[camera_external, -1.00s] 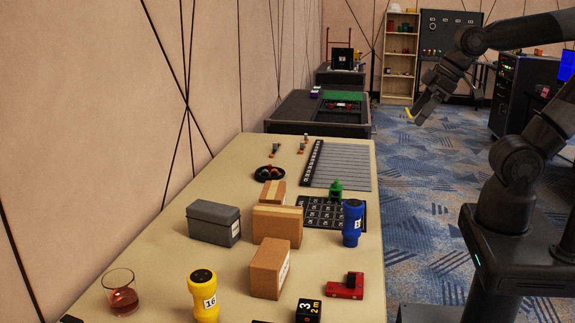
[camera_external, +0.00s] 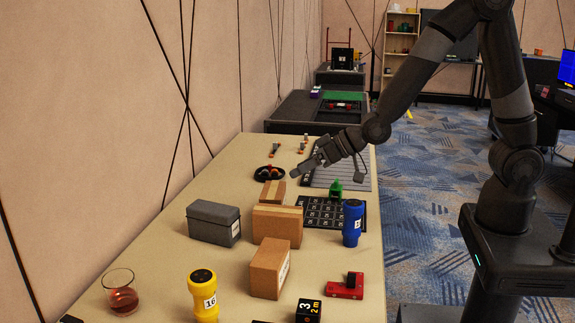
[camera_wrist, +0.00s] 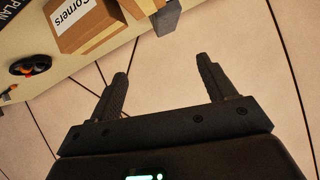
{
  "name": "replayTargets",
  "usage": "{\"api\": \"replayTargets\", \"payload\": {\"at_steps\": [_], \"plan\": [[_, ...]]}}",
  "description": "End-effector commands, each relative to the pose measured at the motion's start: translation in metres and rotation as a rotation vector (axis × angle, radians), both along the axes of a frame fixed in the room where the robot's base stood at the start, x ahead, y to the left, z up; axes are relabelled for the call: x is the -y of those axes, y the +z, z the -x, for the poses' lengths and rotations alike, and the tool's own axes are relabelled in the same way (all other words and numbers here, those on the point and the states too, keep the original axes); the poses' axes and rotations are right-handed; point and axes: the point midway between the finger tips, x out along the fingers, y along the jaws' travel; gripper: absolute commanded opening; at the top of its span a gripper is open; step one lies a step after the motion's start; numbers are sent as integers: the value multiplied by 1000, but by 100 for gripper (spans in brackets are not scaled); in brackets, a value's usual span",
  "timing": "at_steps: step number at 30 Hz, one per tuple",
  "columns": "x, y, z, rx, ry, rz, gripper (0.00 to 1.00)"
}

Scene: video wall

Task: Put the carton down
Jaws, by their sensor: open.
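Three brown cardboard cartons stand on the long beige table: a small one at the back (camera_external: 272,193), a wide one in the middle (camera_external: 277,222) and an upright one in front (camera_external: 268,268). My gripper (camera_external: 300,170) is open and empty above the far half of the table, near the smallest carton. In the wrist view its two fingers (camera_wrist: 162,72) are spread with nothing between them. A carton with a "Corners" label (camera_wrist: 85,30) shows there at the top left, beyond the fingers. I cannot tell which carton the task means.
A grey box (camera_external: 213,222) stands left of the cartons and a blue flashlight (camera_external: 352,222) right. A yellow flashlight (camera_external: 203,295), a glass of dark liquid (camera_external: 122,298) and a red block (camera_external: 346,287) stand nearer. A black dish (camera_external: 268,174) lies behind. The left table strip is clear.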

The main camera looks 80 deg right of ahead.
Motion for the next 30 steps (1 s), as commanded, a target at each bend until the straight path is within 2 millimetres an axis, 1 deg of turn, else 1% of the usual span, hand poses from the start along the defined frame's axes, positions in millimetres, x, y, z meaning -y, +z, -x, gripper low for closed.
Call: {"api": "replayTargets", "payload": {"at_steps": [1, 3, 6, 14, 21, 26, 30], "plan": [[-3, -15, -6, 12, -4, -11, 76], [-5, -27, -14, 39, -10, -24, 76], [-7, -40, -21, 67, -19, -39, 76], [-9, -55, -27, 94, -25, -50, 76], [-9, -81, -26, 92, -24, -49, 76], [-9, -91, -26, 93, -24, -50, 76], [-9, -107, -26, 91, -24, -49, 76]]}}
